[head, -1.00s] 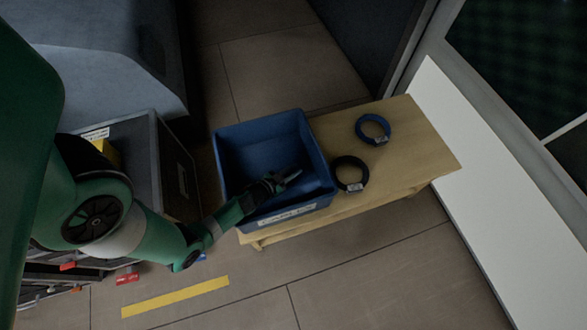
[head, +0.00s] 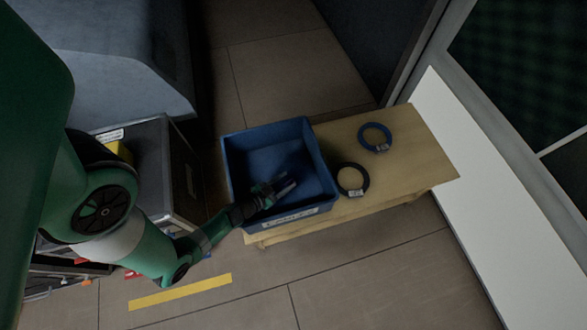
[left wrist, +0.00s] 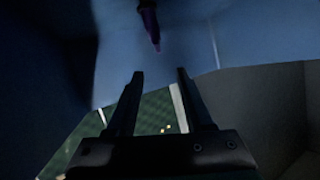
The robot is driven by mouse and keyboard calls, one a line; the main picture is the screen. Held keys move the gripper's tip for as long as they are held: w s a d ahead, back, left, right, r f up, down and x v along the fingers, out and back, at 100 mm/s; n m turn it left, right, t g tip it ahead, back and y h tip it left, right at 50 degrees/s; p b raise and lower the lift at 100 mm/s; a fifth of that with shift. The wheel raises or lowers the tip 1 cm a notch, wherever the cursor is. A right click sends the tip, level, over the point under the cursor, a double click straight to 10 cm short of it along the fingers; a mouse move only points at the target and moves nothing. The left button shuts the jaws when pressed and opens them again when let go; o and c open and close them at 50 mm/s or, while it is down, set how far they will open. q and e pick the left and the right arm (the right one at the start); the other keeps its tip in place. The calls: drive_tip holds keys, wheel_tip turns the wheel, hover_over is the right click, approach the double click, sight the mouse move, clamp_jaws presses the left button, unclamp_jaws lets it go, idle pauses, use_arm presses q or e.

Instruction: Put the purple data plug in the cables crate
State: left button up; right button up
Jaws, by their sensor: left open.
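The blue crate (head: 233,170) with a white label on its front stands on the left end of a wooden bench. My left gripper (head: 287,186) reaches over its front wall, with its fingers over the crate's inside. In the left wrist view the fingers (left wrist: 160,75) are open and apart, with nothing between them. The purple data plug (left wrist: 150,22) shows there just beyond the fingertips, against blue surfaces, apart from both fingers. Its upper part is cut off by the picture edge. I cannot make out the plug in the head view. My right gripper is not in view.
A black cable coil (head: 353,180) and a blue cable coil (head: 375,137) lie on the bench (head: 420,160) right of the crate. A grey case (head: 160,165) stands to the left. A white panel borders the right side.

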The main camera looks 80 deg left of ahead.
use_arm(q)
drive_tip(key=shift+s+d+r, duration=0.15)
drive_tip(key=shift+s+r, duration=0.05)
drive_tip(key=shift+s, duration=0.1)
